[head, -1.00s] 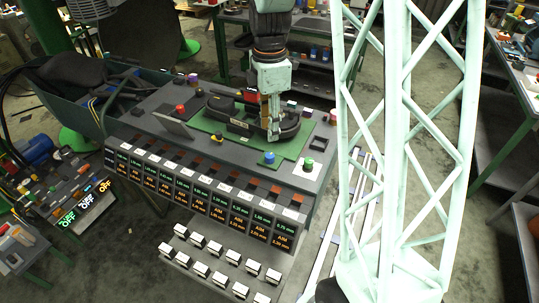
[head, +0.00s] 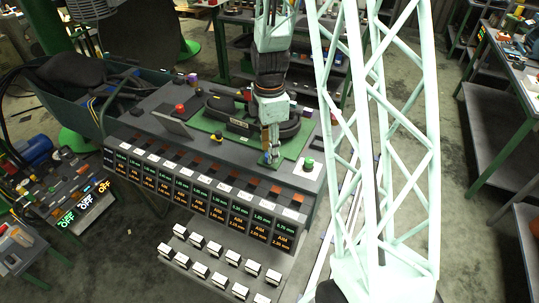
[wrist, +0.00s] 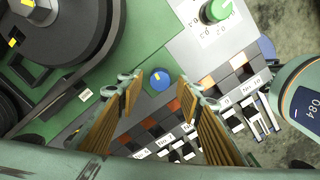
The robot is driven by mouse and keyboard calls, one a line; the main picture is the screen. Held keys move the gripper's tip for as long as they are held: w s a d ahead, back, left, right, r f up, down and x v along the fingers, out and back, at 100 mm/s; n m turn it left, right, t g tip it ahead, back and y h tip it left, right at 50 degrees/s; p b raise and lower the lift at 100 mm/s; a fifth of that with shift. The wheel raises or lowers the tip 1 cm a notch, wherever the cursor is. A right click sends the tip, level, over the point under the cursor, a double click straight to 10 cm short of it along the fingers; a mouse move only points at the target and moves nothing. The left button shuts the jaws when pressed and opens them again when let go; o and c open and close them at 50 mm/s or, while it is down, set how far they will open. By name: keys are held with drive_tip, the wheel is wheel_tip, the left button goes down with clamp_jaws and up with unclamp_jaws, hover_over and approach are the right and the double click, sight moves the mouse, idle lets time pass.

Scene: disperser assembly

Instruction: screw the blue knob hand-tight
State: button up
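The blue knob (wrist: 159,79) is round with a small yellow mark on top and sits on the grey and green worktop. In the wrist view it lies between and just beyond the two fingertips of my gripper (wrist: 154,86). The fingers are spread apart, with a gap on each side of the knob, and hold nothing. In the head view my gripper (head: 270,158) points down over the knob's place near the front right of the green plate (head: 231,139). The knob is mostly hidden there behind the fingers.
A green knob (head: 308,164) stands to the right of my gripper; it also shows in the wrist view (wrist: 216,10). A large black round part (wrist: 60,28) lies on the green plate. Red, yellow and purple knobs sit farther left. Switches and displays line the front edge.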

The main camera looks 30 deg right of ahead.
drive_tip(key=shift+f, duration=1.1)
drive_tip(key=shift+c, duration=0.7)
drive_tip(key=c, duration=0.7)
